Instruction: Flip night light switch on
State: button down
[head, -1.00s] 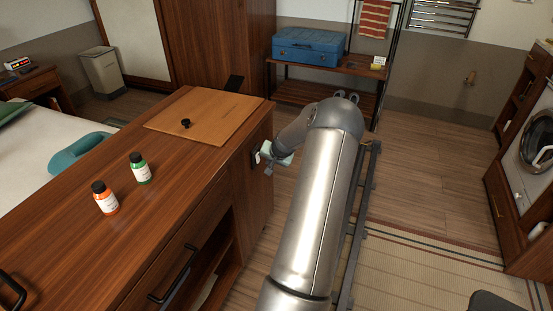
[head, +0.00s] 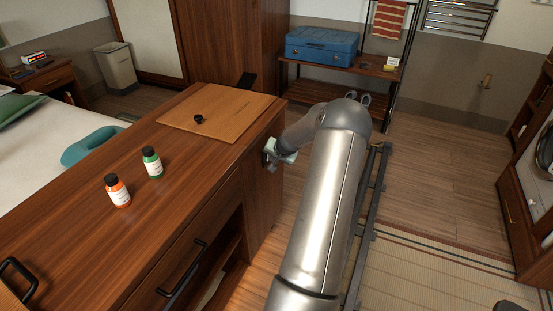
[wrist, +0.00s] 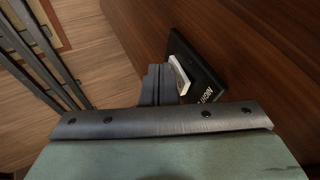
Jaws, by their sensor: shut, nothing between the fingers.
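The night light switch shows in the wrist view as a black plate (wrist: 208,76) with white lettering, partly readable as "NIGH", and a white rocker (wrist: 179,74). It is mounted on the brown wooden side of the counter. My gripper (wrist: 156,78) is shut and empty, its fingertips right beside the rocker; I cannot tell whether they touch it. In the head view my gripper (head: 268,152) is at the counter's end face, and the switch plate is mostly hidden behind it. The rocker's on or off position is not clear.
The counter top (head: 95,237) holds an orange bottle (head: 118,191), a green bottle (head: 152,163) and a wooden board (head: 222,112) with a small black knob. A blue case (head: 321,48) rests on a rear shelf. The floor right of the rail (head: 440,170) is clear.

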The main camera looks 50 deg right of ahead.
jog(key=shift+r, duration=0.15)
jog(key=shift+r, duration=0.65)
jog(key=shift+s, duration=0.1)
jog(key=s+r, duration=0.6)
jog(key=s, duration=0.4)
jog(key=shift+s+a+r, duration=0.2)
jog(key=shift+s+a, duration=0.15)
jog(key=shift+a, duration=0.05)
